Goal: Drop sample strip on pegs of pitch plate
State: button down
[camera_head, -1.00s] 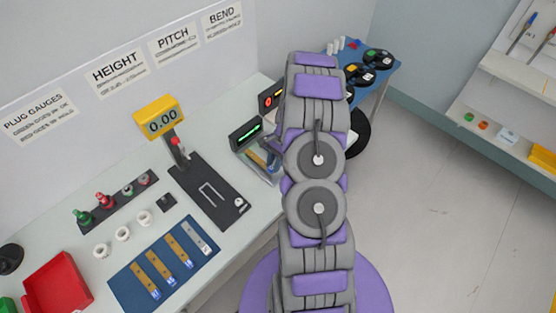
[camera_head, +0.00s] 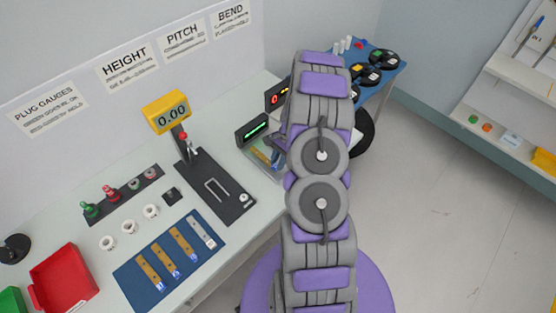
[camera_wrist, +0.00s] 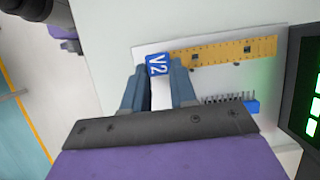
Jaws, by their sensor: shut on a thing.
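The sample strip (camera_wrist: 225,50) is tan, with a blue end tag (camera_wrist: 158,64) marked V2. In the wrist view my gripper (camera_wrist: 157,75) is shut on the tag end, and the strip reaches to the right. It lies over the white pitch plate (camera_wrist: 205,82); two dark spots show along it, and I cannot tell whether they are pegs in holes or whether the strip is seated. In the head view the plate area (camera_head: 265,158) shows beside my arm, which hides most of my gripper.
A display with green bars (camera_wrist: 315,105) stands close at the right of the plate. A small comb-like part with a blue end (camera_wrist: 252,107) lies on the plate. A blue mat (camera_head: 132,285) with several strips and the height gauge (camera_head: 168,112) are to the left.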

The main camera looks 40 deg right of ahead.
jog(key=shift+d+f, duration=0.25)
jog(key=shift+d, duration=0.7)
jog(key=shift+a+r, duration=0.25)
jog(key=shift+a, duration=0.5)
jog(key=shift+d+f, duration=0.25)
jog(key=shift+d, duration=0.4)
jog(key=shift+a+f, duration=0.25)
jog(key=shift+a, duration=0.25)
jog(key=shift+f, duration=0.2)
jog(key=shift+d, duration=0.2)
jog(key=shift+d+r+p, duration=0.2)
jog(key=shift+p, duration=0.3)
jog(key=shift+r, duration=0.1)
jog(key=shift+a, duration=0.3)
